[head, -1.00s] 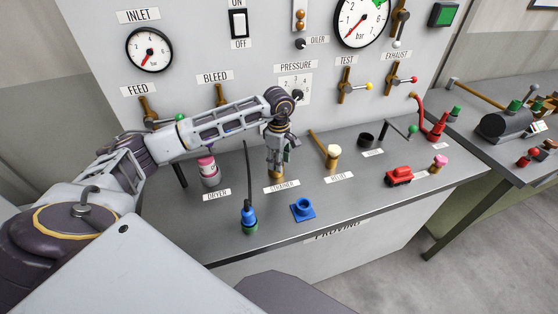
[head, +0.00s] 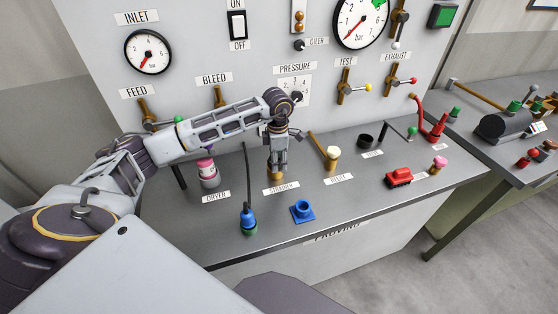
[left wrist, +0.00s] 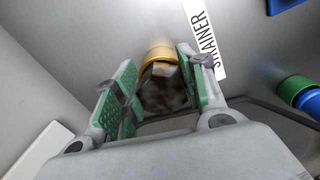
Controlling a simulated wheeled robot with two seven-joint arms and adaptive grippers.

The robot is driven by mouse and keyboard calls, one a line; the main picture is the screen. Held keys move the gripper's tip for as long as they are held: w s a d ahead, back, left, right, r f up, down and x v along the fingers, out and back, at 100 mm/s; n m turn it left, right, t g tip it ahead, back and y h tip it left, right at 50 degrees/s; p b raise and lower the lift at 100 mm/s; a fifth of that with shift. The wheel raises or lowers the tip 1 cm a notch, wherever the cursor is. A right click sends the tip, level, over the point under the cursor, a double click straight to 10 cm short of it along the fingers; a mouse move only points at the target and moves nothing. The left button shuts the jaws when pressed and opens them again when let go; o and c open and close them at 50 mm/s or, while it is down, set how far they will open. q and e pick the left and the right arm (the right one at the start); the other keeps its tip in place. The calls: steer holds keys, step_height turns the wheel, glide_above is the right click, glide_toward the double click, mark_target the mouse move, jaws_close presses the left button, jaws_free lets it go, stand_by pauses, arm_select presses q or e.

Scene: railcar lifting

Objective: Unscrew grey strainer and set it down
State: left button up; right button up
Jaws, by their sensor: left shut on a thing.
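My left gripper (head: 278,163) points straight down over the bench at the STRAINER label (head: 281,188). It is shut on the grey strainer (left wrist: 165,94), which shows dark and blurred between the green finger pads in the left wrist view. A brass fitting (left wrist: 157,54) lies just beyond the fingertips, around the strainer's end. In the head view the fingers hide most of the strainer, and only the brass fitting (head: 276,175) shows below them. I cannot tell whether the threads still engage. My right gripper is not in view.
In front are a blue-and-green part with a tall stem (head: 248,220) and a blue socket (head: 303,210). The bench front between and beside these is clear.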

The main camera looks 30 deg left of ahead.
arm_select(q)
steer(key=shift+s+d+f+n, duration=0.15)
steer(key=shift+s+n, duration=0.2)
steer(key=shift+n, duration=0.3)
steer(key=shift+s+f+n, duration=0.15)
steer(key=shift+s+n, duration=0.2)
steer(key=shift+n, duration=0.3)
steer(key=shift+o, duration=0.3)
steer(key=shift+d+n, duration=0.15)
steer(key=shift+n, duration=0.95)
steer(key=shift+o, duration=0.2)
steer(key=o, duration=0.7)
steer(key=shift+d+r, duration=0.1)
steer(key=shift+d, duration=0.05)
steer(key=shift+w+r, duration=0.15)
steer(key=shift+w, duration=0.1)
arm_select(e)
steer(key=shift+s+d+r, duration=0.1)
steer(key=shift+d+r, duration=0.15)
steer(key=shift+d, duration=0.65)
